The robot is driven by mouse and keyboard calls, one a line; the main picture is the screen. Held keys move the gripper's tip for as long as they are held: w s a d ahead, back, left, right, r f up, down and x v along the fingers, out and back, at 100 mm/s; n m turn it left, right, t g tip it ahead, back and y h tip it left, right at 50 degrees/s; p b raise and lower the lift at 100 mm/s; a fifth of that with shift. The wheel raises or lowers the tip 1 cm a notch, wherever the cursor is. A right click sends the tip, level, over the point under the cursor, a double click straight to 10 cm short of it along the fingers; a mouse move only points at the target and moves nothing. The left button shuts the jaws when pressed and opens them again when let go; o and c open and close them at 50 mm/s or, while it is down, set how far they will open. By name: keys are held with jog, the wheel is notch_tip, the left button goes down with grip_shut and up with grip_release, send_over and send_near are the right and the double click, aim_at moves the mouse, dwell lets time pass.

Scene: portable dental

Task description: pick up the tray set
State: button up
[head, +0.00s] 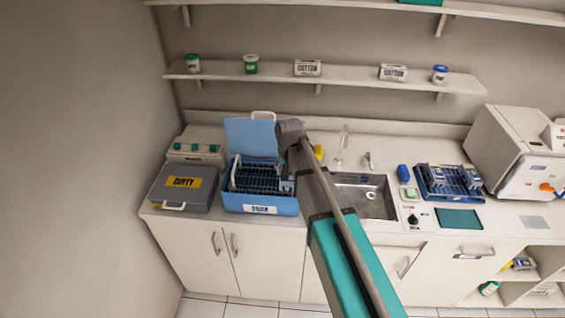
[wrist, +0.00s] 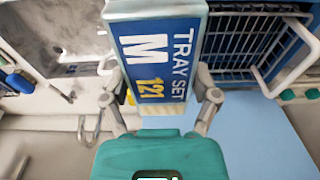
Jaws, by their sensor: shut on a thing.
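In the wrist view the tray set (wrist: 188,22) is a pale blue-grey block with a dark blue label reading "TRAY SET M 121". My gripper (wrist: 161,88) is shut on it, one finger at each side. In the head view my arm covers much of the gripper area, and I cannot make out the tray set clearly there. An open blue box (head: 262,204) with a dark wire rack (head: 256,178) stands on the counter beside my arm; the rack also shows in the wrist view (wrist: 240,45).
The box's blue lid (head: 251,138) stands up at the back. A grey case marked "DIRTY" (head: 183,187) is left of it. The sink (head: 366,197) is right of my arm, with a blue rack (head: 447,182) and a white machine (head: 515,150) beyond. A shelf (head: 345,80) runs above.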

jog(key=s, duration=0.1)
jog(key=s+d+r+p, duration=0.1)
jog(key=s, duration=0.1)
jog(key=s+r, duration=0.1)
jog(key=s, duration=0.1)
jog(key=shift+d+r+p, duration=0.2)
jog(key=shift+d+p, duration=0.2)
jog(key=shift+f, duration=0.15)
